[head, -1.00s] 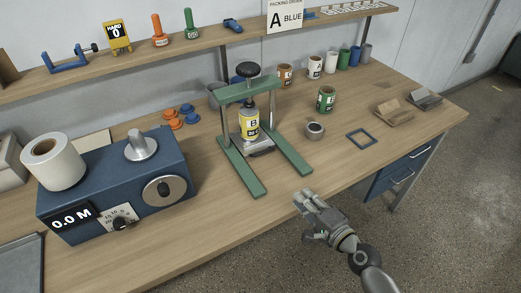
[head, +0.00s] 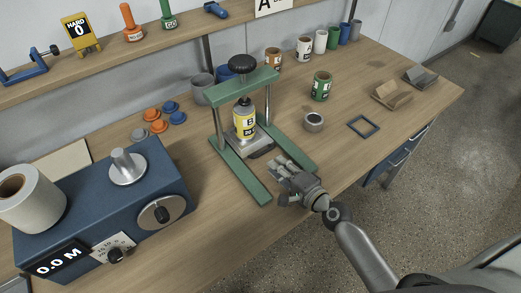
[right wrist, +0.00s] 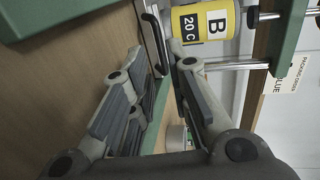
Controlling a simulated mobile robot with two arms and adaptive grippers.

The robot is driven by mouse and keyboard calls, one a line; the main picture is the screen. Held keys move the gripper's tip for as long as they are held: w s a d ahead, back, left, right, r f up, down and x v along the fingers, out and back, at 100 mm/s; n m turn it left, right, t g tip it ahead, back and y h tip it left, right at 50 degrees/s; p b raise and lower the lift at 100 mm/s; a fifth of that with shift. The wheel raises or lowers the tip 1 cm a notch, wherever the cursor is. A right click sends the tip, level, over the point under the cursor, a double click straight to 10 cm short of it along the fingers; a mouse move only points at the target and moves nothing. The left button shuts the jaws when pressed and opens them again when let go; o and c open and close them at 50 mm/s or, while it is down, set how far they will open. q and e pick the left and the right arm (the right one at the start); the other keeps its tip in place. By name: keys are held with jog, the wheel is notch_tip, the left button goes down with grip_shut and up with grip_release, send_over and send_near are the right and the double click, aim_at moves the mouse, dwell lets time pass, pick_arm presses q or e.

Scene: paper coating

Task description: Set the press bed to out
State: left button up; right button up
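The green press (head: 262,88) stands on the bench with a black knob on top. Its grey metal bed (head: 266,138) sits between the two green rails, and a yellow can marked B (head: 245,120) stands upright on it. A dark handle (head: 262,153) is at the bed's front; in the right wrist view the black handle (right wrist: 153,38) lies just ahead of and between the fingertips. My right gripper (head: 281,181) is over the right rail's front part, short of the handle. In the right wrist view the gripper (right wrist: 155,60) is open and empty. My left gripper is not in view.
A blue machine (head: 100,205) with a white roll (head: 35,205) stands left of the press. A grey ring-shaped tin (head: 313,122), a green can (head: 321,87) and a dark square frame (head: 363,126) are to the right. The bench in front of the press is clear.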

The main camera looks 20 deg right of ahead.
aim_at(262, 153)
jog(key=x, duration=0.5)
jog(key=shift+w, duration=0.1)
jog(key=x, duration=0.3)
jog(key=shift+w+a, duration=0.1)
jog(key=shift+w, duration=0.15)
jog(key=shift+f, duration=0.1)
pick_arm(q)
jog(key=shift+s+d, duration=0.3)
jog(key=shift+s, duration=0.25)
pick_arm(e)
grip_shut()
